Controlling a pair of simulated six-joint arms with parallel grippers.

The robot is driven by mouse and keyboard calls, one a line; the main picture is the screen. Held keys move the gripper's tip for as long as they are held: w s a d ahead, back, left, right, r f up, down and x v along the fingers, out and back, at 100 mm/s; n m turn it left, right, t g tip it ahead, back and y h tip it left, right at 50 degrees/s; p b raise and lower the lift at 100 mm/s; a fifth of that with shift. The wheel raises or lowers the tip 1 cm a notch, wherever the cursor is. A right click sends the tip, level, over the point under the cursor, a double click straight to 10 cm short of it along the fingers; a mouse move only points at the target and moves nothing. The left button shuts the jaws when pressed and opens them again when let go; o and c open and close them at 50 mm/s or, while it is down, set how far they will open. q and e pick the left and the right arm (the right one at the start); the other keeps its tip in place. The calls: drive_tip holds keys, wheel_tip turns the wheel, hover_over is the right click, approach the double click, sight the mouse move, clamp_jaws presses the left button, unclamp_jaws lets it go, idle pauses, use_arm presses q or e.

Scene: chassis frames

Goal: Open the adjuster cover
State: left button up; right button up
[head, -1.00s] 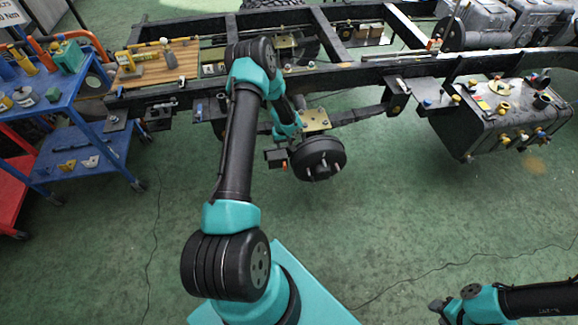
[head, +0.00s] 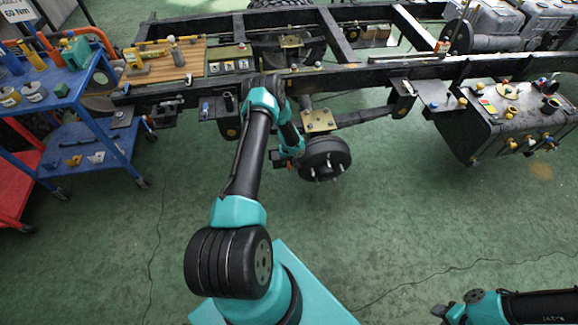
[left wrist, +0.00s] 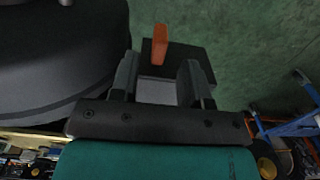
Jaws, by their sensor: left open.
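In the left wrist view a small dark box (left wrist: 190,60) with an upright orange tab (left wrist: 160,45) lies just beyond my left gripper (left wrist: 160,75). I take this to be the adjuster with its cover. A pale grey face (left wrist: 157,92) shows between the two fingers. The fingers are apart, and I cannot tell whether they touch the box. In the head view my left gripper (head: 287,158) is small and partly hidden by my arm, beside the wheel hub (head: 325,158). My right gripper (head: 443,309) is at the bottom right, away from the frame; its fingers are unclear.
The black drum fills the upper left of the left wrist view, close to the left finger. The chassis rail (head: 360,75) runs above and behind my left arm. A blue cart (head: 100,125) stands at the left, a tank (head: 500,120) at the right.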

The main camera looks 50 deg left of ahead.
sight(289, 164)
use_arm(q)
drive_tip(key=shift+f, duration=2.55)
clamp_jaws()
